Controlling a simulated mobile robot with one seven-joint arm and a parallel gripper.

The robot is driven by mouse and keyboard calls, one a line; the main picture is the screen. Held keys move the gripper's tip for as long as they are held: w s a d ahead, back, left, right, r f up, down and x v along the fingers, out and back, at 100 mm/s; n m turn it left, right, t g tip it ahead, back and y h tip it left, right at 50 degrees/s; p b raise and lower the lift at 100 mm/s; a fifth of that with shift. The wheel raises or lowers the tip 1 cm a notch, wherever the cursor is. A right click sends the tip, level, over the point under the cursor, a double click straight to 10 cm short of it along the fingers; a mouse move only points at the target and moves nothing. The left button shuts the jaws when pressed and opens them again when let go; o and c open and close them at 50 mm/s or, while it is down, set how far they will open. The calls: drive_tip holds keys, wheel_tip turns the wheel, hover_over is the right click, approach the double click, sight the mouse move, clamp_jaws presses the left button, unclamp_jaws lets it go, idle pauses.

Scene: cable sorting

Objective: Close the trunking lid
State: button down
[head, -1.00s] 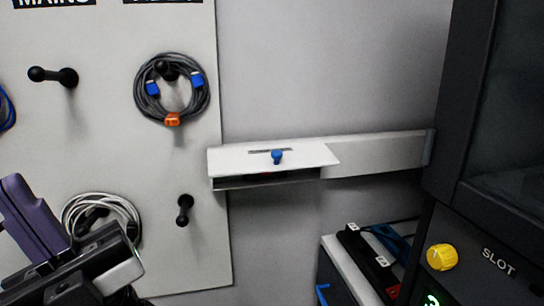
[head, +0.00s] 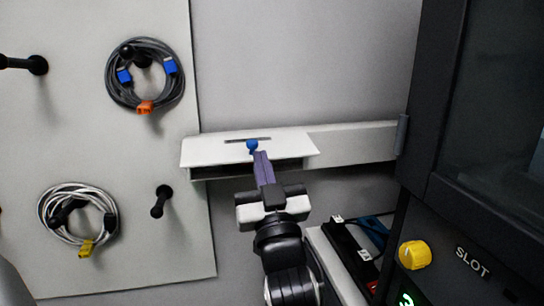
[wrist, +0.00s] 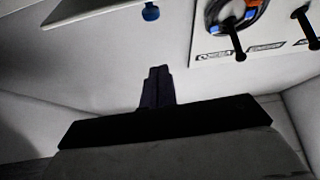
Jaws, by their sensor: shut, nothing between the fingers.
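The white trunking (head: 350,146) runs along the wall in the head view. Its lid (head: 215,150) is a white flap at the left part, standing out from the wall, with a dark opening below it. A blue knob (head: 252,145) sits on the lid. My gripper (head: 262,155) is shut and empty, its purple fingers just below the knob in the picture; I cannot tell whether they touch it. In the wrist view, the lid (wrist: 95,10) and the blue knob (wrist: 151,12) are at the top, apart from my fingertips (wrist: 156,70).
A pegboard (head: 90,140) with coiled cables (head: 145,75) and black pegs (head: 161,201) stands left. A dark cabinet (head: 480,120) with a yellow knob (head: 415,254) stands right. A box with black strips (head: 350,250) is below the trunking.

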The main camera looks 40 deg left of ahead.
wheel_tip(320, 180, up, 5)
drive_tip(key=p, duration=0.3)
hover_over(253, 146)
drive_tip(key=s+d, duration=0.2)
drive_tip(key=shift+w+a+f, duration=0.15)
drive_tip(key=shift+f, duration=0.55)
drive_tip(key=shift+w+a+f, duration=0.15)
drive_tip(key=shift+f, duration=0.55)
drive_tip(key=shift+w+a+f, duration=0.15)
drive_tip(key=shift+f, duration=0.55)
drive_tip(key=shift+f+b, duration=0.1)
drive_tip(key=shift+b, duration=0.2)
